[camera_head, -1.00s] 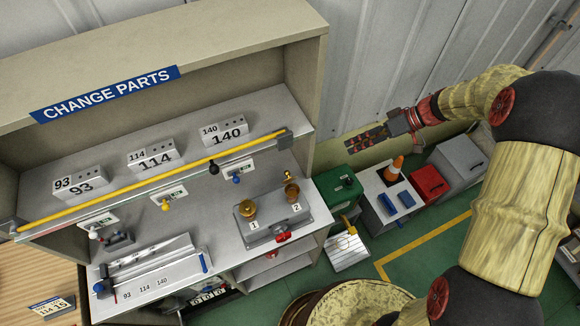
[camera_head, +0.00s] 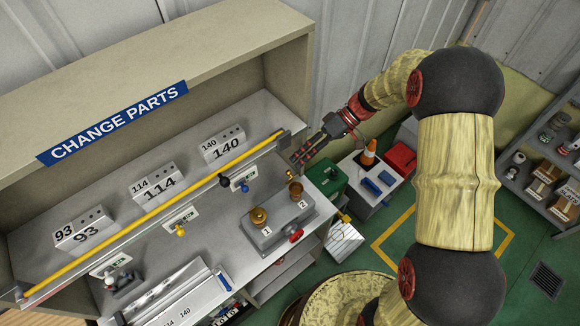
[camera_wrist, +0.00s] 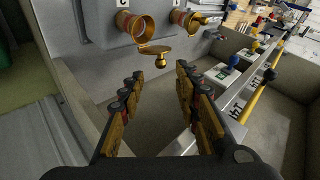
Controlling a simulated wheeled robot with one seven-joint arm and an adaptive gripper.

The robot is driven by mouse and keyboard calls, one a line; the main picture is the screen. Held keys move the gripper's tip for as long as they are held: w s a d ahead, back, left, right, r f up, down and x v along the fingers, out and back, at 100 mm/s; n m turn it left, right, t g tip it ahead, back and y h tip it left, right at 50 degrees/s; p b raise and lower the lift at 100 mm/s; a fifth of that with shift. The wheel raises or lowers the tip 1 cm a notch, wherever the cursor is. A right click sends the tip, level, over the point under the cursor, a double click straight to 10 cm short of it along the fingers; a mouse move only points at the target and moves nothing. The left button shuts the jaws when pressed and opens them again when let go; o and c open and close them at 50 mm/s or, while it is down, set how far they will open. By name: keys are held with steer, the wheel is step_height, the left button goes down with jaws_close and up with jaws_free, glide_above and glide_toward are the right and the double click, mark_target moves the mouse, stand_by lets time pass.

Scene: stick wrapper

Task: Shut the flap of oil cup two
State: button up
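Oil cup two (camera_head: 296,188) is a brass cup at the right of a grey block, beside the "2" label. In the wrist view, oil cup two (camera_wrist: 130,27) shows its open mouth. Its brass flap (camera_wrist: 155,50) is swung open beside the rim, with a small knob on it. My gripper (camera_head: 297,160) is just behind cup two. In the wrist view my gripper (camera_wrist: 158,82) has its fingers spread, with nothing between them; the flap appears beyond the tips, and I see no contact.
Oil cup one (camera_head: 259,216) stands left of cup two with its flap shut. A red knob (camera_head: 295,235) is on the block's front. A yellow rail (camera_head: 160,212) crosses the bench; a green box (camera_head: 328,178) stands right of it.

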steer(key=x, duration=0.4)
steer(key=shift+s+a+f, duration=0.1)
steer(key=shift+a+f, duration=0.1)
steer(key=shift+a, duration=0.15)
steer(key=c, duration=0.4)
jaws_close()
